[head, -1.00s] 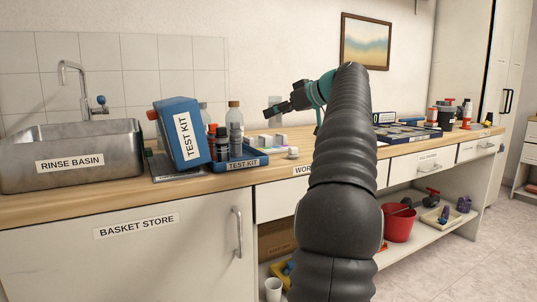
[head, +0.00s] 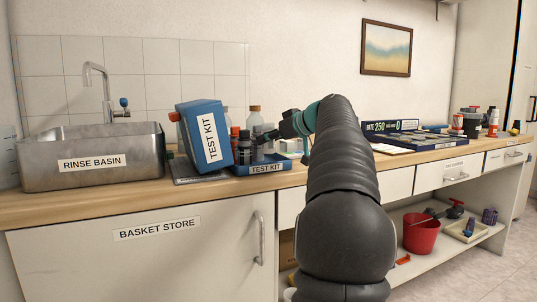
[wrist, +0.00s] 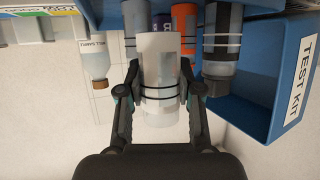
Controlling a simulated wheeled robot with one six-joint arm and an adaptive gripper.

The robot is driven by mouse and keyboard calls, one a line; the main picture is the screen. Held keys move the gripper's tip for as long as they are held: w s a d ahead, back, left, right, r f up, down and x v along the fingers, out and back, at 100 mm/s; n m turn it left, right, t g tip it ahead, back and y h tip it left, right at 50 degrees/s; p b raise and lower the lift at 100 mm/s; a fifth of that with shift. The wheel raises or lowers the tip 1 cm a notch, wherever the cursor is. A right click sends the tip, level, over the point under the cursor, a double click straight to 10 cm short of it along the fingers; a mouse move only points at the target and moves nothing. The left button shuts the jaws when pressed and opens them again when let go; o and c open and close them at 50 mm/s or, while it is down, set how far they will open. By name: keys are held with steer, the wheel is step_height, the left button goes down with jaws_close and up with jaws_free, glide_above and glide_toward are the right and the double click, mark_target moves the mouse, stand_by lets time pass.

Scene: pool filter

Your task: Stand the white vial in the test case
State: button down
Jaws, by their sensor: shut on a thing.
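The white vial (wrist: 160,75), pale with dark bands, is between the two fingers of my gripper (wrist: 160,97) in the wrist view. That view looks upside down. The gripper is shut on the vial. In the head view my gripper (head: 268,135) is at the right side of the test case (head: 240,169), a blue tray labelled TEST KIT.
A blue TEST KIT box part (head: 205,135) leans left of the tray. Grey and orange bottles (wrist: 184,28) stand in the case close to the vial. An orange-capped bottle (head: 255,117) stands behind. The rinse basin (head: 90,160) is at left.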

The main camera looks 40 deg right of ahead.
mark_target(273, 149)
steer(key=shift+f+b, duration=0.35)
steer(key=shift+f, duration=1.6)
steer(key=shift+f+b, duration=0.25)
steer(key=shift+b, duration=0.05)
steer(key=c, duration=0.8)
jaws_free()
steer(key=shift+r, duration=0.1)
steer(key=shift+o, duration=0.2)
steer(key=shift+r+p, duration=0.25)
steer(key=shift+p, duration=0.1)
steer(key=v, duration=1.2)
steer(key=shift+f, duration=0.15)
